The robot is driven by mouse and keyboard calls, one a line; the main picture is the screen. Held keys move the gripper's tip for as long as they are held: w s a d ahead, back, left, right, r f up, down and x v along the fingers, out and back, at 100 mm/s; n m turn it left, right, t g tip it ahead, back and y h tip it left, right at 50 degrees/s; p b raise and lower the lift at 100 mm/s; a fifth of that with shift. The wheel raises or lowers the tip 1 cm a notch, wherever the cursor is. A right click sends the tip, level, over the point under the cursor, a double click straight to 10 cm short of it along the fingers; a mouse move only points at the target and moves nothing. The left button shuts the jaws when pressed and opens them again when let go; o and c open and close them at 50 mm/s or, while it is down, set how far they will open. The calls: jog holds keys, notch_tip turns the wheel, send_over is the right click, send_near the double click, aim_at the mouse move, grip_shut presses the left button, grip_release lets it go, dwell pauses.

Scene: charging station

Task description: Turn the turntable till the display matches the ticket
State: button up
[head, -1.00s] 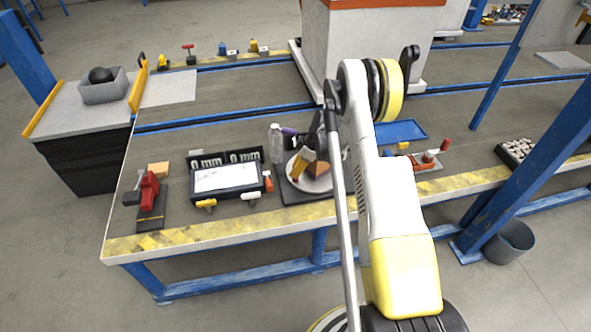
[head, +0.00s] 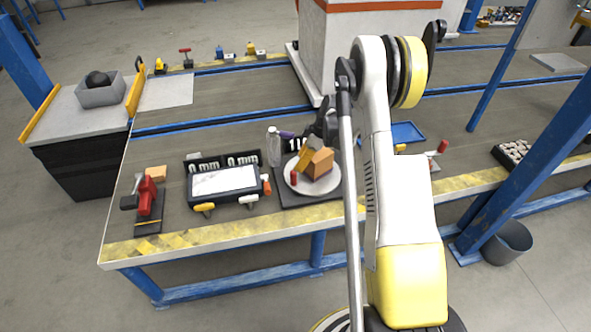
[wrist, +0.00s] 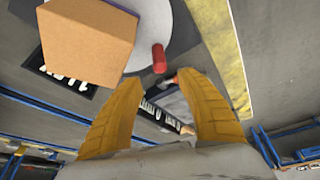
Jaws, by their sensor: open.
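The turntable (head: 326,187) is a pale round disc on a dark base, left of my arm in the head view. On it stand an orange-brown box (head: 318,163) and a small red peg (head: 294,178) near the disc's front left edge. The wrist view shows the box (wrist: 85,42), the red peg (wrist: 159,58) and part of the disc (wrist: 178,35). My gripper (wrist: 160,85) has two yellow fingers spread apart with nothing between them. In the head view my gripper (head: 308,150) is over the disc, close to the box. I cannot make out which thing is the ticket.
A framed white panel (head: 224,180) with two knobs stands left of the turntable. A red clamp-like tool (head: 147,195) is at far left, a blue tray (head: 406,132) at right behind my arm.

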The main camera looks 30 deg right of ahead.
jog(key=shift+v, duration=2.25)
jog(key=s+a+r+m+h, duration=0.1)
jog(key=s+a+r+m, duration=0.15)
jog(key=a+r, duration=0.35)
jog(key=s+a+r+m+t, duration=0.1)
jog(key=s+a+r, duration=0.25)
jog(key=r, duration=0.45)
jog(key=s+a+r+m+h, duration=0.1)
jog(key=s+a+r, duration=0.3)
jog(key=r, duration=0.3)
jog(key=s+a+r+m+t, duration=0.1)
jog(key=s+a, duration=0.3)
jog(key=s, duration=0.4)
jog(key=s+a+r+m+t+h, duration=0.1)
jog(key=s+a+m, duration=0.3)
jog(key=s, duration=0.5)
jog(key=shift+a+r+t, duration=0.2)
jog(key=shift+r+t, duration=0.4)
